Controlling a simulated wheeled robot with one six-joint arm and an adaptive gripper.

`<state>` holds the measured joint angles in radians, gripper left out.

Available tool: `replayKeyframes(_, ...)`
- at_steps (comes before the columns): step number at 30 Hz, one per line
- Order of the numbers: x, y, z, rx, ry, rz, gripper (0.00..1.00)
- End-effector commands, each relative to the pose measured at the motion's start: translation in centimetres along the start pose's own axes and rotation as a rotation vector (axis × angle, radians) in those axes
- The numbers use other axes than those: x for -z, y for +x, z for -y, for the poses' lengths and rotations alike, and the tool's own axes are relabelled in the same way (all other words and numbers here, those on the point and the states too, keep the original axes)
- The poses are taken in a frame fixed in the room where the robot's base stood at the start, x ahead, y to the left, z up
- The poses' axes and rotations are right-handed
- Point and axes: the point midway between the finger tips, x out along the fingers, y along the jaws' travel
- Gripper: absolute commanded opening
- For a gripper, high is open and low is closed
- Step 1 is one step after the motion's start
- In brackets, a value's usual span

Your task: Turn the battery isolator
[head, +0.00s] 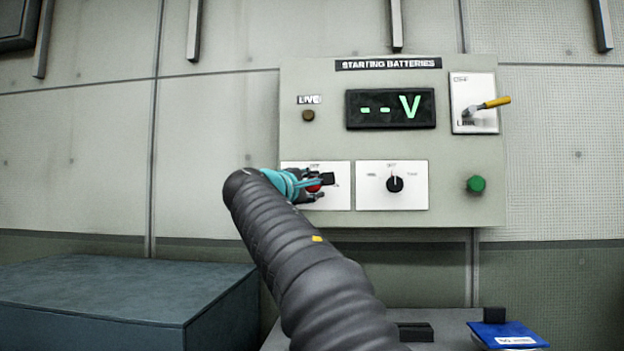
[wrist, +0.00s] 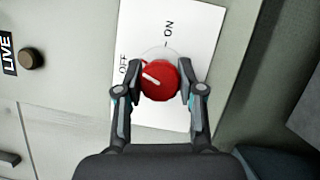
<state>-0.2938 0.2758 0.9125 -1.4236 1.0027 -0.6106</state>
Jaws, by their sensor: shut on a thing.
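The battery isolator is a red round knob (wrist: 160,84) with a white pointer line, on a white plate (wrist: 190,50) marked OFF and ON. In the wrist view, the pointer slants up and left, on the side of OFF. My gripper (wrist: 159,90) is shut on the knob, with one finger on each side of it. In the head view, my gripper (head: 318,184) is at the left white plate, and only a little of the red knob (head: 313,188) shows behind the fingers.
The grey panel (head: 455,205) is headed STARTING BATTERIES. Its display (head: 390,109) reads "-- V". A black selector (head: 394,184), a green button (head: 476,184) and a yellow-handled lever (head: 490,103) are to the right. A dim LIVE lamp (head: 308,116) is above. A blue-grey box (head: 110,295) stands lower left.

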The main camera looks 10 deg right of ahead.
Motion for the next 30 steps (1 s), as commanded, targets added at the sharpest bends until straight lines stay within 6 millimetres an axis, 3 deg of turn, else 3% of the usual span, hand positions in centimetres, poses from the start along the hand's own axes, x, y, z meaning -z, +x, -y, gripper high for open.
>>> replayKeyframes(30, -0.16, 0.07, -0.32, 0.362, 0.876, 0.0, 0.03)
